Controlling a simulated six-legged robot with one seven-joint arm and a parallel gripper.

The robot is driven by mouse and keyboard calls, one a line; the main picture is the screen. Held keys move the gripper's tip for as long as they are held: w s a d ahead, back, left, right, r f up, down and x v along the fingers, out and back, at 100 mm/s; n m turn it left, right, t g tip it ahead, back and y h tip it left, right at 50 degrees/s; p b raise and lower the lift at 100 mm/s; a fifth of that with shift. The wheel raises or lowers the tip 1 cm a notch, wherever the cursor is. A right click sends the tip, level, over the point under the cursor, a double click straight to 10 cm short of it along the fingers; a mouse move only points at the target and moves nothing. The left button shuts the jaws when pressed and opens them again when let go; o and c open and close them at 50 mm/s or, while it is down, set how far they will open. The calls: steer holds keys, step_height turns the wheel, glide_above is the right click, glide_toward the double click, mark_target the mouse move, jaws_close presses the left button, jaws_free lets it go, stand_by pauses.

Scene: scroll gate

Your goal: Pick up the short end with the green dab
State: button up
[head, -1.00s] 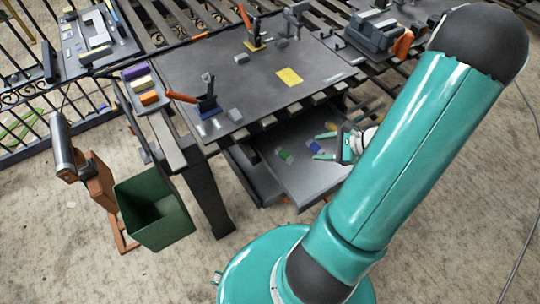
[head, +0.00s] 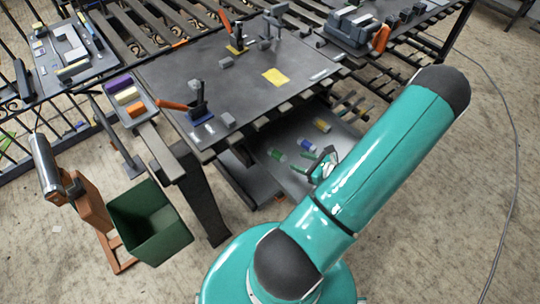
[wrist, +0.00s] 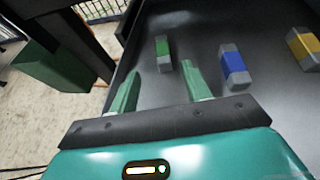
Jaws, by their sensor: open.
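The short end with the green dab (head: 278,155) is a small grey bar piece with a green band. It lies on the grey tray under the workbench, and in the wrist view (wrist: 162,49) it stands just ahead of my fingers. My gripper (head: 309,163) is open and empty; in the wrist view (wrist: 160,69) its two green fingers point toward the green piece, whose near end lies roughly between the tips. I cannot tell the height between fingers and piece. A blue-banded piece (wrist: 233,66) lies to the right, outside the right finger.
A yellow-banded piece (wrist: 302,47) lies farther right on the tray (head: 290,178). The workbench top (head: 225,85) overhangs the tray's back. A green bin (head: 150,225) stands at the left. The tray is clear around the green piece.

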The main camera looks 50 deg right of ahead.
mark_target(276, 153)
steer(key=x, duration=0.6)
steer(key=shift+w+d+f, duration=0.2)
steer(key=shift+d, duration=0.05)
steer(key=x, duration=0.6)
steer(key=shift+r, duration=0.1)
steer(key=shift+c, duration=0.2)
jaws_close()
